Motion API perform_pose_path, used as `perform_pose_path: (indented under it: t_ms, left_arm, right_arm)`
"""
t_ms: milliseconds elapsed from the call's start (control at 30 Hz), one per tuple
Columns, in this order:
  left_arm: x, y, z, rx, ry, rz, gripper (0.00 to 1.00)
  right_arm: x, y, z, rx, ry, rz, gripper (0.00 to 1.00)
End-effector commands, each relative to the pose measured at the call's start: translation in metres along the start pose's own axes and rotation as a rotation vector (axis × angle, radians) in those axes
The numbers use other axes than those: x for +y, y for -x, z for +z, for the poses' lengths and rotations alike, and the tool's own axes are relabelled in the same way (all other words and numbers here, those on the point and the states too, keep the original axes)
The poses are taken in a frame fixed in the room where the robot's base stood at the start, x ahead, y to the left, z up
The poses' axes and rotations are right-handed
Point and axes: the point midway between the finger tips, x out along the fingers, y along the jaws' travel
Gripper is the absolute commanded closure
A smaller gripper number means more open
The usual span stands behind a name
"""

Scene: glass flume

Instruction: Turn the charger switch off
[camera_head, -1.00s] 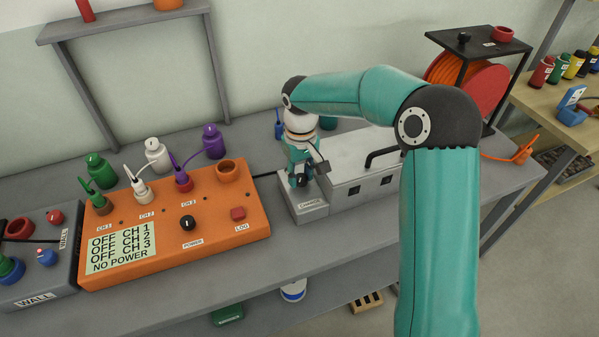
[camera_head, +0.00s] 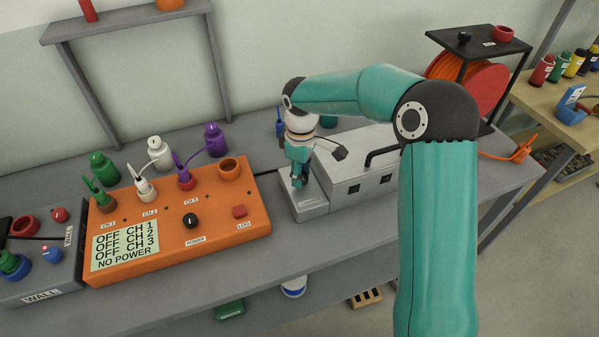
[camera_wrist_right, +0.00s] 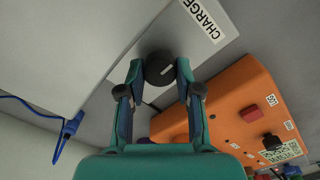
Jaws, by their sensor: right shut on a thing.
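The charger (camera_head: 305,208) is a low grey box on the bench, joined to a taller light grey case. In the right wrist view its label (camera_wrist_right: 204,18) reads "CHARGE", with the rest cut off. My right gripper (camera_head: 299,182) points down over the charger and hides the knob in the head view. In the right wrist view, my right gripper (camera_wrist_right: 159,73) has its two fingertips on opposite sides of the knob, shut on it. My left gripper is not in view.
The light grey case (camera_head: 345,165) with a black handle stands right of the charger. An orange box (camera_head: 215,240) with a power knob, a red button and a display reading "NO POWER" is to the left. Colored bottles stand behind it. The bench (camera_head: 350,225) is clear in front.

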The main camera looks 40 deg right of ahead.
Motion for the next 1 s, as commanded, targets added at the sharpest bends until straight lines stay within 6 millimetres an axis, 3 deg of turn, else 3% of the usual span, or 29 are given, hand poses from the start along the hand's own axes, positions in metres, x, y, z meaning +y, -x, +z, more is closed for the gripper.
perform_pose_path:
  t_ms: [367, 400, 533, 833, 1000]
  left_arm:
    - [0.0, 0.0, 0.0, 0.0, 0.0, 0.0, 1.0]
    - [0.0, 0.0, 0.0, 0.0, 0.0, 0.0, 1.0]
    - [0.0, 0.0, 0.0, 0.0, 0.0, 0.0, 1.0]
    - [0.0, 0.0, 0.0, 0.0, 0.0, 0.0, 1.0]
    - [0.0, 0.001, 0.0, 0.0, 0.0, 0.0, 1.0]
  right_arm:
    - [0.002, 0.003, -0.002, 0.01, 0.007, 0.009, 1.0]
    - [0.002, 0.003, -0.002, 0.01, 0.007, 0.009, 0.63]
    - [0.002, 0.002, -0.002, 0.008, 0.006, 0.007, 0.41]
    - [0.001, 0.001, -0.001, 0.003, 0.006, 0.003, 0.41]
    - [0.001, 0.012, -0.001, 0.005, 0.005, 0.005, 0.41]
